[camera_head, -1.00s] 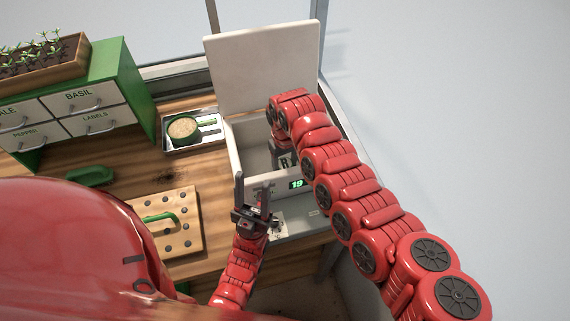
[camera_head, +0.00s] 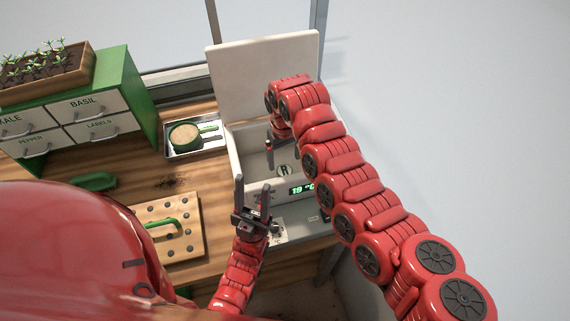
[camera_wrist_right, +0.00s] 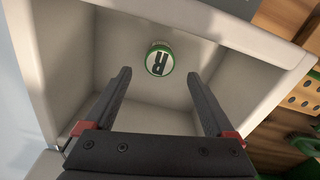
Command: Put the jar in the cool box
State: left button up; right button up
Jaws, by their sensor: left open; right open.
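The jar (camera_head: 285,170) stands inside the open cool box (camera_head: 236,160), near its front wall, with its round lid marked "R" facing up. In the right wrist view the jar (camera_wrist_right: 159,60) shows a green rim and rests on the pale floor of the box, beyond my fingertips. My right gripper (camera_wrist_right: 159,76) is open and empty, and the jar is apart from both fingers. In the head view my right gripper (camera_head: 271,146) is over the box, partly hidden by its arm. My left gripper (camera_head: 252,187) is open and empty in front of the box.
The box's white lid (camera_head: 262,75) stands raised behind it. A green display of about 19 °C (camera_head: 301,189) is on the box front. A metal tray (camera_head: 212,148) with a green seed pan (camera_head: 185,134) lies left of the box. A pegboard (camera_head: 152,211) and green drawer cabinet (camera_head: 137,92) are further left.

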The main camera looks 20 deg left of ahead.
aim_at(285, 170)
notch_tip(285, 170, up, 5)
jog(key=shift+r, duration=0.1)
dwell(0.6)
